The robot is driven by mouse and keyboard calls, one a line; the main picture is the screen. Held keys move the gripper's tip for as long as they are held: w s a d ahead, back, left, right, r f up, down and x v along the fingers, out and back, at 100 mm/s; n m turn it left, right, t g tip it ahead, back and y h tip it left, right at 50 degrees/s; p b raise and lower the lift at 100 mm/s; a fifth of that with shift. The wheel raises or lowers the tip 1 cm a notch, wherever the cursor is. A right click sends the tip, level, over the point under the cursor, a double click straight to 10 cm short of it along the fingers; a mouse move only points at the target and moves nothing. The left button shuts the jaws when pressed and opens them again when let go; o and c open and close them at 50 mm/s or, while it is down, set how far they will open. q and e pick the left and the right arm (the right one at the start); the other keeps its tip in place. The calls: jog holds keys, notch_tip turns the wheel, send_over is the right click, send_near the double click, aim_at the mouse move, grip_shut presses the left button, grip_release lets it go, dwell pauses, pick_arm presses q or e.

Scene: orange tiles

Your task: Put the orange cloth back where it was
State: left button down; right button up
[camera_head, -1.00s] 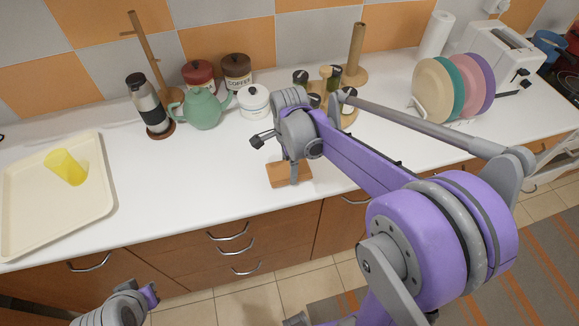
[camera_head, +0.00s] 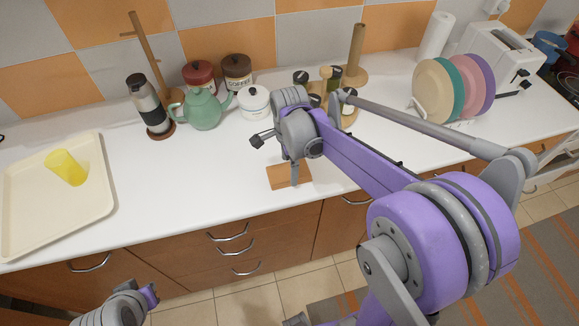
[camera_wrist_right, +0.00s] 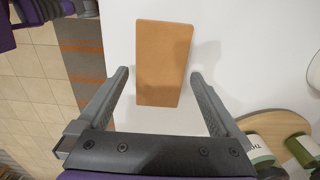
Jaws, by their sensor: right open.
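The orange cloth (camera_head: 276,176) is a flat, orange-brown rectangle lying on the white counter near its front edge. In the right wrist view the cloth (camera_wrist_right: 163,60) lies between the lines of the two fingers, with white counter showing on both sides of it. My right gripper (camera_head: 295,182) is open over the cloth and partly hides it in the head view. In the wrist view its fingers (camera_wrist_right: 160,77) stand apart, one on each side, with nothing clamped between them. Part of my left arm shows at the bottom left, but its jaws are out of sight.
A cream tray (camera_head: 100,210) with a yellow cup (camera_head: 68,168) stands at the left. A green teapot (camera_head: 203,109), canisters and a flask (camera_head: 148,105) stand behind. A plate rack (camera_head: 418,108) is at the right. The counter between tray and cloth is clear.

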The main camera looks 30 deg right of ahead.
notch_tip(320, 180, up, 10)
jog(key=s+a+f+n+t, duration=0.3)
jog(key=s+n, duration=0.4)
jog(key=n, duration=0.3)
jog(key=s+a+f+n+t, duration=0.2)
jog(key=s+a+f+n, duration=0.2)
jog(key=n, duration=0.6)
jog(key=s+f, duration=0.1)
jog(key=s, duration=0.1)
jog(key=shift+s+n+t+p, duration=0.3)
jog(key=shift+s+t+p, duration=0.05)
jog(key=shift+t, duration=0.05)
jog(key=shift+d, duration=0.1)
